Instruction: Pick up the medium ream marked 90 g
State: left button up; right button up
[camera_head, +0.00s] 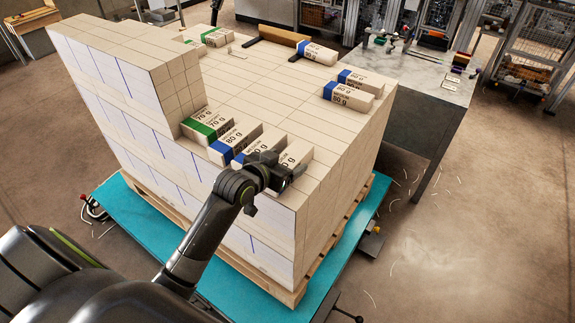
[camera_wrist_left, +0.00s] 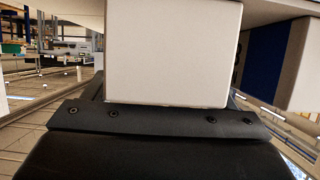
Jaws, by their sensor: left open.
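My left gripper (camera_head: 279,174) is open at the near edge of the big stack, at the right end of a row of reams. The ream at that end (camera_head: 299,149) reads only partly, as "0 g"; my gripper covers its near end, so I cannot tell its band colour or full mark. In the left wrist view a plain pale ream end (camera_wrist_left: 175,50) fills the middle, close in front of the dark gripper body. No fingers show clearly there, and I cannot tell whether they touch it. My right gripper is not in view.
Left of it are blue-banded 80 g reams (camera_head: 236,139) and green-banded 70 g reams (camera_head: 207,124). A blue-banded ream end (camera_wrist_left: 268,60) stands close at right in the wrist view. A higher block (camera_head: 130,70) rises at left. More 80 g reams (camera_head: 348,96) lie farther right.

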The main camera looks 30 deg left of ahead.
pick_arm(q)
jog(key=c, duration=1.3)
jog(key=shift+r, duration=0.15)
